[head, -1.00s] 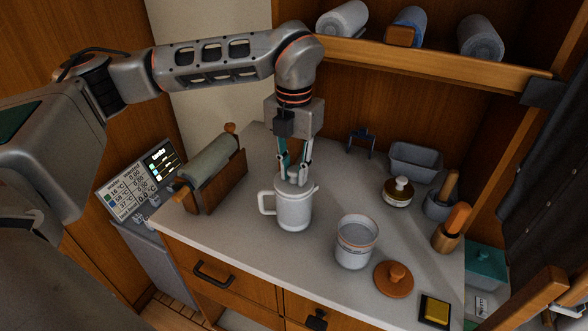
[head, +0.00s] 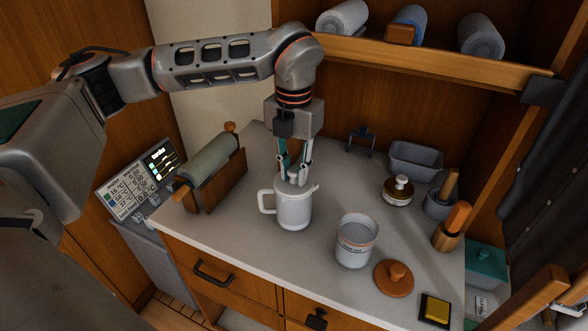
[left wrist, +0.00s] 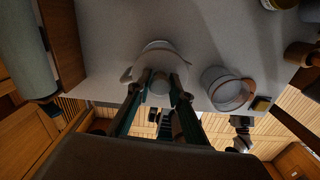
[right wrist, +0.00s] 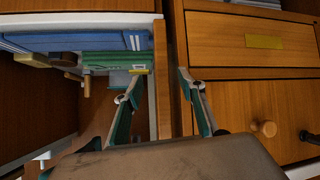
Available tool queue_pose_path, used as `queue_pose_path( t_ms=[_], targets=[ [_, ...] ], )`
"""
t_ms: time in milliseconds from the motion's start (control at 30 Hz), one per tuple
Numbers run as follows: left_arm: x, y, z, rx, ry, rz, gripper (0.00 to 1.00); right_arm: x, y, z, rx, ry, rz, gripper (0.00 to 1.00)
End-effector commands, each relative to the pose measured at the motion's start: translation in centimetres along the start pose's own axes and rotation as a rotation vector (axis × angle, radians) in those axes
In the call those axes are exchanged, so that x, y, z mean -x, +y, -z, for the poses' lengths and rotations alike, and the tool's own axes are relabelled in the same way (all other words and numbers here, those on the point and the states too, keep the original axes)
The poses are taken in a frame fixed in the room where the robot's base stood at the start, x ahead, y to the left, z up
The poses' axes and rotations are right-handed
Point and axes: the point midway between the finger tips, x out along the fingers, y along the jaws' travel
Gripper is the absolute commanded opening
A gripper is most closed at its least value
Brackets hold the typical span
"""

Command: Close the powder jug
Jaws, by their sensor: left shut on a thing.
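The powder jug (head: 294,210) is a white jug with a handle on its left and a spout on its right. It stands upright on the counter. Its pale lid (head: 291,187) sits at the jug's mouth; I cannot tell whether it is fully seated. My left gripper (head: 293,176) points straight down over the jug and is shut on the lid's knob. In the left wrist view the jug (left wrist: 158,52) lies below the fingertips, with the knob (left wrist: 160,86) between them. My right gripper (right wrist: 160,76) is open and empty, in front of the wooden drawers.
A white canister (head: 356,244) stands open right of the jug, with a brown knobbed lid (head: 394,277) beside it. A roll in a wooden holder (head: 211,172) is on the left. A grey bin (head: 415,160) and a small lidded jar (head: 398,191) are at the back right.

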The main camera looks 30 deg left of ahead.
Motion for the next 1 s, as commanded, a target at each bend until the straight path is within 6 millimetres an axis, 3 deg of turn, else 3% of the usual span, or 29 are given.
queue_pose_path(
  t_ms=[667,700,767,1000],
  targets=[
    [-0.09,0.02,0.00,0.001,0.001,0.000,0.06,0.01,0.01,-0.01,0.000,0.000,0.000,0.40],
    [-0.09,0.02,0.00,0.001,0.001,0.000,0.23,0.01,0.01,-0.01,0.000,0.000,0.000,0.40],
    [-0.09,0.02,0.00,0.001,0.001,0.000,0.38,0.01,0.01,-0.01,0.000,0.000,0.000,0.40],
    [-0.10,0.01,-0.01,0.000,0.000,0.000,0.40,0.01,0.00,0.00,0.000,0.000,0.000,0.40]
  ],
)
